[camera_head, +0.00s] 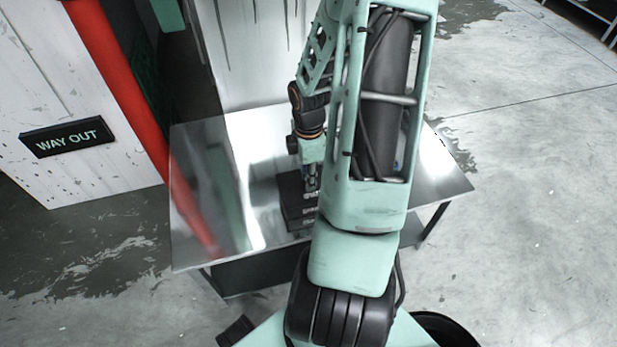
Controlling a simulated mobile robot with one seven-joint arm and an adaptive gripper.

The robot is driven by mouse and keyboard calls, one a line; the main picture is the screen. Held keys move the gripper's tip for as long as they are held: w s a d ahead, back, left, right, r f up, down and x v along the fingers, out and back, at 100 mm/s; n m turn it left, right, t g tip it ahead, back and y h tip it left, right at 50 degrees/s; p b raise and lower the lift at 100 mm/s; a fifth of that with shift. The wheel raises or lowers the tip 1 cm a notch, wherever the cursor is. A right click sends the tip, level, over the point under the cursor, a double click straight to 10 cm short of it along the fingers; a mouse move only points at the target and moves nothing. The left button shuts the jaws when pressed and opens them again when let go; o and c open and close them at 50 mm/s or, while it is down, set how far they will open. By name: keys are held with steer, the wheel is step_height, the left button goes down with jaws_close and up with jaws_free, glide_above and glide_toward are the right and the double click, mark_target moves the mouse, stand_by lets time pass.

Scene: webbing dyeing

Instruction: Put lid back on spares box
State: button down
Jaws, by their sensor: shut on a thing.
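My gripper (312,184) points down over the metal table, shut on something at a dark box. The dark box (291,204), likely the spares box, sits on the table and is partly hidden behind my arm. The lid cannot be told apart from the box in this view. My arm hides the right side of the box, and the contact between the fingers and what they hold is too small to see clearly.
The shiny metal table (205,165) has free room left of the box. Behind it stands a pale panel (255,50). A red post (115,70) and a white panel with a WAY OUT sign (67,137) stand at the left. Open concrete floor (530,200) lies at the right.

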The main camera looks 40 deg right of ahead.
steer(key=c, duration=1.8)
jaws_free()
steer(key=shift+f, duration=0.1)
steer(key=shift+o, duration=0.2)
step_height(320, 180, up, 12)
steer(key=p, duration=0.6)
steer(key=shift+r, duration=0.2)
